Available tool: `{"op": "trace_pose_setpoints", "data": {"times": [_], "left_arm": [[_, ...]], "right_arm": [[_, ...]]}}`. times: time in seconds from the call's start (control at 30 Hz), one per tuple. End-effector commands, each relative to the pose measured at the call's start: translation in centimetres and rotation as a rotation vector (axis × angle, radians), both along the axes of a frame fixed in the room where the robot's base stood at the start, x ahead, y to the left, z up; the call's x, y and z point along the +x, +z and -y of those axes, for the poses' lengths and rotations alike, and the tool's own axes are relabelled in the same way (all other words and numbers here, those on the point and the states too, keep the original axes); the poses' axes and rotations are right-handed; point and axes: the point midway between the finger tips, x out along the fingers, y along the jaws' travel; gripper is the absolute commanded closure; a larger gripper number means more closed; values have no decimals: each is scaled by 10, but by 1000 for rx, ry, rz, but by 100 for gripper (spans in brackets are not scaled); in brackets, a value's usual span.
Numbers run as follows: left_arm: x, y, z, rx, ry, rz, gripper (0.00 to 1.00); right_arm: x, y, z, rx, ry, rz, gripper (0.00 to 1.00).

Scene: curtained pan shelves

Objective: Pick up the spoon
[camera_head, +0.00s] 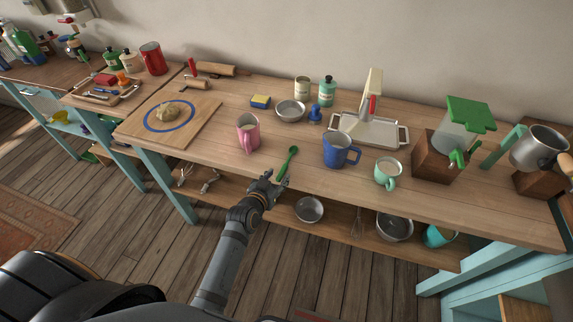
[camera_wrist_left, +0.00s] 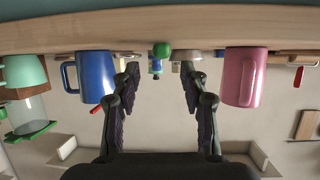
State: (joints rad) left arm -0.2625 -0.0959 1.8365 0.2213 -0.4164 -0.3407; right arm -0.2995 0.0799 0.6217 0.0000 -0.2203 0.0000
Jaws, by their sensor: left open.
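The green spoon (camera_head: 287,163) lies on the wooden table near its front edge, between the pink mug (camera_head: 248,133) and the blue mug (camera_head: 340,150). My left gripper (camera_head: 270,181) is at the table's front edge, close to the spoon's near end. In the left wrist view, which looks upside down, the open jaws (camera_wrist_left: 160,82) have nothing between them. A round green end, seemingly the spoon's (camera_wrist_left: 162,50), shows ahead between the fingers. I cannot tell whether the gripper touches the spoon. My right gripper is not in view.
The blue mug (camera_wrist_left: 95,77) and pink mug (camera_wrist_left: 244,77) flank the gripper in the wrist view. A mint mug (camera_head: 387,172) stands right of the blue one. A metal bowl (camera_head: 290,111) is farther back. A lower shelf with pans (camera_head: 309,209) lies under the tabletop.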

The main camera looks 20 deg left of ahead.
Motion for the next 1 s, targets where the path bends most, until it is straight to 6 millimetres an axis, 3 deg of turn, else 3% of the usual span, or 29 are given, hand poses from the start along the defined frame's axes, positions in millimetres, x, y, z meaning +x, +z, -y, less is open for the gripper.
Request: {"op": "trace_pose_setpoints", "data": {"times": [0.4,0.67,1.0], "left_arm": [[46,-16,4,0,0,1,56],[48,-18,4,0,1,0,56],[48,-18,4,0,1,0,100]], "right_arm": [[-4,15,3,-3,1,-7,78],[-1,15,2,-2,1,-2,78],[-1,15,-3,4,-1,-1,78]]}}
